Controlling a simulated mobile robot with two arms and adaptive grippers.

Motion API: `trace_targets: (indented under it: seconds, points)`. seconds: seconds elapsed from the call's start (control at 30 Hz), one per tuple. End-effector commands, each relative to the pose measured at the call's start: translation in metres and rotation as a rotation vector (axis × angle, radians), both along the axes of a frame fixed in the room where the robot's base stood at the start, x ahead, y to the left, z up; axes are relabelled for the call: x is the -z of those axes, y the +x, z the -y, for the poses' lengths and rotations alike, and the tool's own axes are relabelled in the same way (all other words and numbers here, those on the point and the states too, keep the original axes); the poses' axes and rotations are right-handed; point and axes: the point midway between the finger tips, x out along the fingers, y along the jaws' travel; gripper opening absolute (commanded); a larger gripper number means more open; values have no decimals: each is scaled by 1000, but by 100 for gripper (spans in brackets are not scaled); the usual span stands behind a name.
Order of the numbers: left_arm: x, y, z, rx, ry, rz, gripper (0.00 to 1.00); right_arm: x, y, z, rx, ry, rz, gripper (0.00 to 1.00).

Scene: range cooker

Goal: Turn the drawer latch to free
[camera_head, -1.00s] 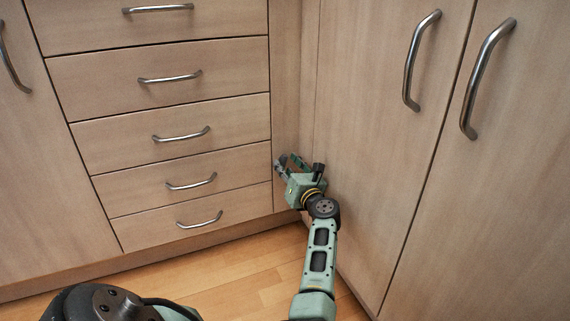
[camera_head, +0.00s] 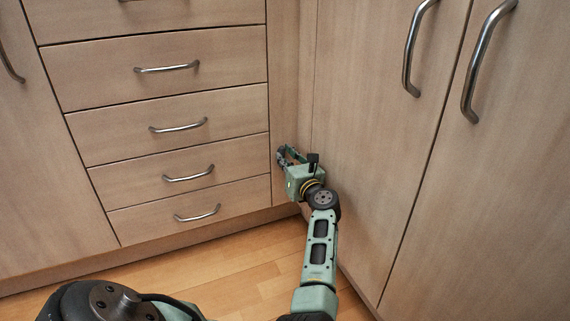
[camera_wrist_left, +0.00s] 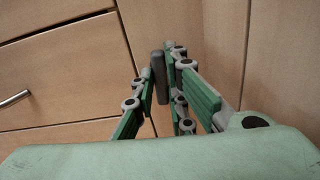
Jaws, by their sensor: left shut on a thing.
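The drawer latch shows in the left wrist view as a dark grey bar (camera_wrist_left: 157,72), standing close to upright in that picture against the wooden strip beside the drawers. My left gripper (camera_wrist_left: 160,78) is shut on this bar, with a green-padded finger on each side of it. In the head view my left gripper (camera_head: 284,155) is at the narrow corner panel just right of the drawer stack, low down. There its fingers hide the latch, and its turn position cannot be read. My right gripper is not in view.
Several wooden drawers (camera_head: 165,93) with metal bar handles stand left of my gripper. Cabinet doors (camera_head: 370,150) with long handles stand close on its right, making a tight corner. The wooden floor (camera_head: 245,265) in front is clear.

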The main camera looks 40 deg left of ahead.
Motion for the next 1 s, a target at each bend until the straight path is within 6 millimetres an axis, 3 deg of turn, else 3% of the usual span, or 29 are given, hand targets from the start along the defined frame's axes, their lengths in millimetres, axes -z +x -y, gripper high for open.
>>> trace_targets:
  seconds: [0.07, 0.4, 0.43, 0.6, 1.0]
  points:
    - [3, 0, 0, 0, -22, 59, 0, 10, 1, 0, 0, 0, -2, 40]
    - [0, 1, 0, 1, -39, 91, 0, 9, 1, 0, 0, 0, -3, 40]
    - [0, 1, 0, 1, -39, 91, 15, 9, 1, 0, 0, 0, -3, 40]
    - [0, 1, 0, 1, -38, 89, 30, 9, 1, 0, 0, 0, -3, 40]
    - [-6, 1, 1, 1, -37, 91, 31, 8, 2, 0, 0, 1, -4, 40]
